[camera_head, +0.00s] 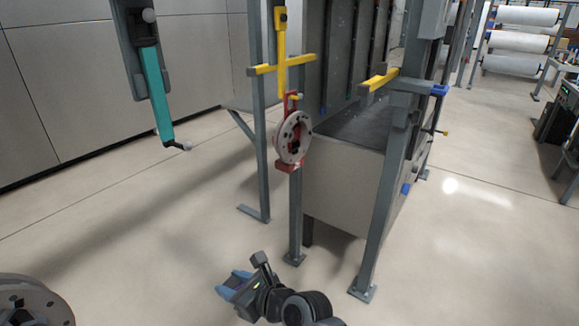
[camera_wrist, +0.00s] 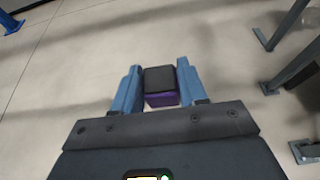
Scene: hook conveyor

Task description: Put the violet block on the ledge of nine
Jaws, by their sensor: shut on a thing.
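My gripper (camera_head: 232,281) is low over the floor at the bottom of the head view, in front of the posts. In the wrist view its two blue fingers (camera_wrist: 158,80) are closed on the violet block (camera_wrist: 162,99), which shows a dark face and a violet side. I cannot make out the block in the head view. No number nine is legible. A red hanger (camera_head: 289,163) with a small ledge at its bottom carries a grey disc. A teal hanger (camera_head: 158,93) with a small peg at its lower end hangs to the left.
Grey posts (camera_head: 388,215) with yellow bars stand around a grey bin-like box (camera_head: 342,195) beyond the gripper. Another round grey disc (camera_head: 35,300) is at the lower left corner. White rolls (camera_head: 520,42) are far right.

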